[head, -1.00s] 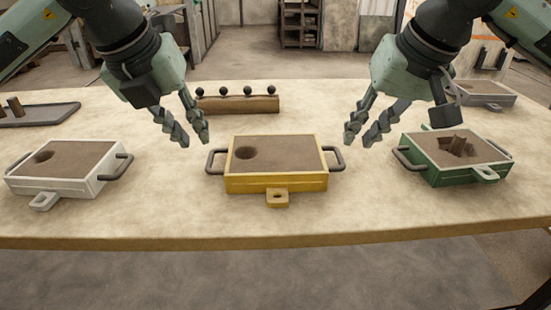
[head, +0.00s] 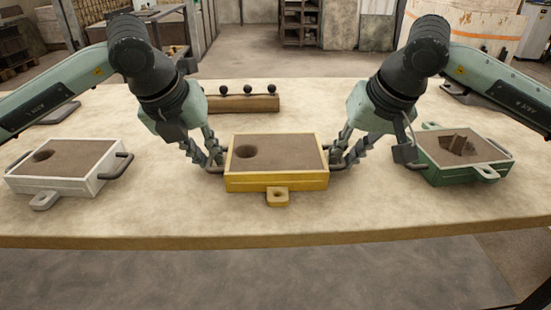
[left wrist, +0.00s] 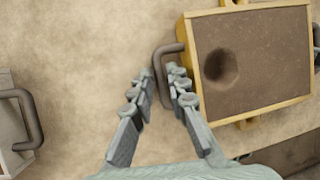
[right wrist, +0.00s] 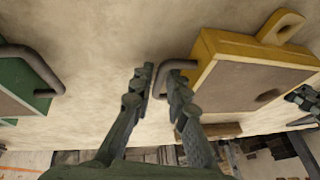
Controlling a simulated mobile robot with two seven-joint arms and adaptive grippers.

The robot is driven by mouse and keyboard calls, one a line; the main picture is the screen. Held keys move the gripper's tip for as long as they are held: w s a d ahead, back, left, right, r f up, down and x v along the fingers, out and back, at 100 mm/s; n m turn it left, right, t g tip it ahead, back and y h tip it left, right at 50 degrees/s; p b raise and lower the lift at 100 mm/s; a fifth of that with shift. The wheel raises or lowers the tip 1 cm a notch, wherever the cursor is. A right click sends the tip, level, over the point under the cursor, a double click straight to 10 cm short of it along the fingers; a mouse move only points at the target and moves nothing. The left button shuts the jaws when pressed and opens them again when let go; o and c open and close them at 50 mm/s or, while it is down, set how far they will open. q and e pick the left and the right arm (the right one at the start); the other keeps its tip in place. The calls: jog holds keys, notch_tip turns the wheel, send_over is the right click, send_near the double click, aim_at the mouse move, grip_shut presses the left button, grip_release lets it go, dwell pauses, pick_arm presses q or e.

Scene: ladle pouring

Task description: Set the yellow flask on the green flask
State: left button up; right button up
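The yellow flask (head: 277,183), a sand-filled box with a round hole in its top, sits on the middle of the table. The green flask (head: 459,172) sits at the right, with a broken-looking cavity and upright pieces in its sand. My left gripper (head: 216,163) is at the yellow flask's left handle; in the left wrist view its open fingers (left wrist: 160,82) straddle the handle bar (left wrist: 161,64). My right gripper (head: 338,160) is at the right handle; in the right wrist view its open fingers (right wrist: 160,82) straddle that handle bar (right wrist: 172,66). The gripping ends partly hide the handles in the head view.
A white flask (head: 68,168) with a holed sand top stands at the left. A wooden block with several black knobs (head: 240,104) lies behind the yellow flask. Bare table lies in front and between the flasks.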

pick_arm(q)
grip_shut()
pick_arm(e)
grip_shut()
pick_arm(q)
jog(key=shift+w+r, duration=0.1)
jog(key=shift+r, duration=0.15)
pick_arm(e)
jog(key=shift+r, duration=0.25)
